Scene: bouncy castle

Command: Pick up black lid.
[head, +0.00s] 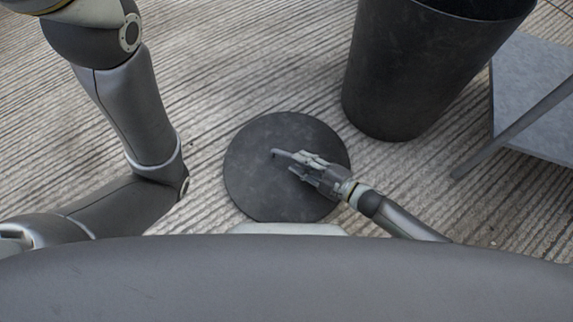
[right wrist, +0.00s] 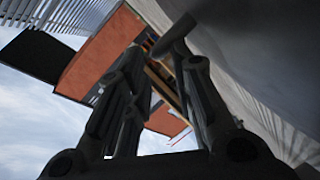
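The black lid (head: 255,185) is a round, dark disc that looks flat on the ground in the head view, in front of my body. A short dark handle (head: 275,152) shows near its middle. My right gripper (head: 289,162) reaches over the lid from the right, its fingers close to the handle and covering part of the lid. In the right wrist view its two fingers (right wrist: 162,62) stand apart, with a dark bar, seemingly the handle (right wrist: 175,35), by the right fingertip. Whether they touch is unclear. My left gripper is not in view; only its arm shows.
A tall black bin (head: 405,75) stands on the ribbed ground just behind and right of the lid. A grey slab with a thin leg (head: 530,115) is at the far right. The ground (head: 240,60) left of the bin is clear.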

